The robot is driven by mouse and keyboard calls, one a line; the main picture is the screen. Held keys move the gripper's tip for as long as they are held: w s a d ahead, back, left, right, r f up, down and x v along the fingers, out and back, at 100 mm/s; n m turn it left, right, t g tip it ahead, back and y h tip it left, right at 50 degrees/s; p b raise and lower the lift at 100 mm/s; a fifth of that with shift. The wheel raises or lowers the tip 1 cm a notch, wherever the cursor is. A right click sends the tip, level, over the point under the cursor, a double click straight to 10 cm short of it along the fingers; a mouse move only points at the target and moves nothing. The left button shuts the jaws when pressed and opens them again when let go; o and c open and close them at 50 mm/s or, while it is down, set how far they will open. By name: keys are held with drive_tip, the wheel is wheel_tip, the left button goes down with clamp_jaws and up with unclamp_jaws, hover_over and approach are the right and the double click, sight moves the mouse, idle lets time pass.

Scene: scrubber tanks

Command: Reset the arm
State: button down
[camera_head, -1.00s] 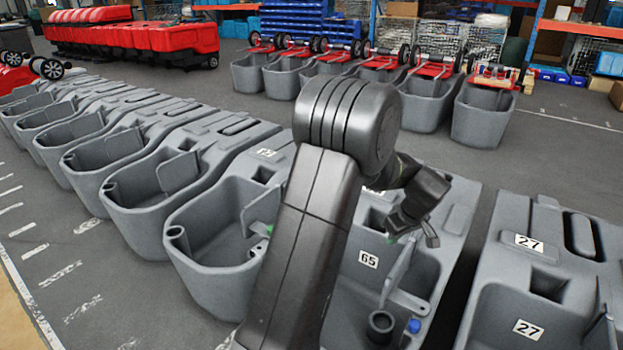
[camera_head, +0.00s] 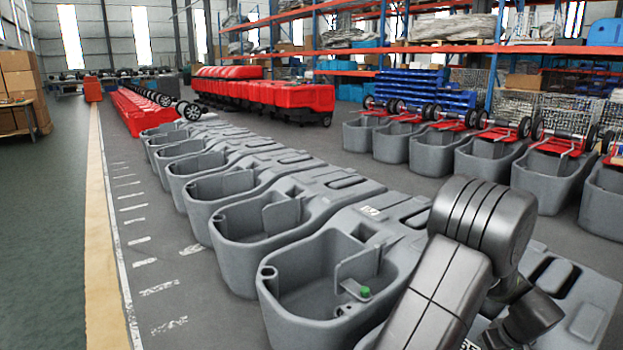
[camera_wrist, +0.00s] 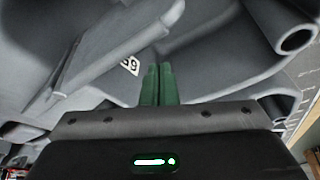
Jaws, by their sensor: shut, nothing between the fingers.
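My gripper (camera_wrist: 157,84) shows in the wrist view as two green fingers pressed together, shut and empty.
A row of grey tanks (camera_head: 225,190) runs back to the left. More tanks with red wheeled frames (camera_head: 478,160) stand at the right. Red machines (camera_head: 290,97) and orange shelving (camera_head: 460,48) are behind. The floor (camera_head: 55,230) at the left, beside a yellow line (camera_head: 98,240), is clear.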

drive_tip(key=shift+s+d+f, duration=0.1)
drive_tip(key=shift+s+d, duration=0.15)
drive_tip(key=shift+s, duration=0.2)
drive_tip(key=shift+s+d+f, duration=0.1)
drive_tip(key=shift+s+d, duration=0.1)
drive_tip(key=shift+s, duration=0.25)
drive_tip(key=shift+r, duration=0.1)
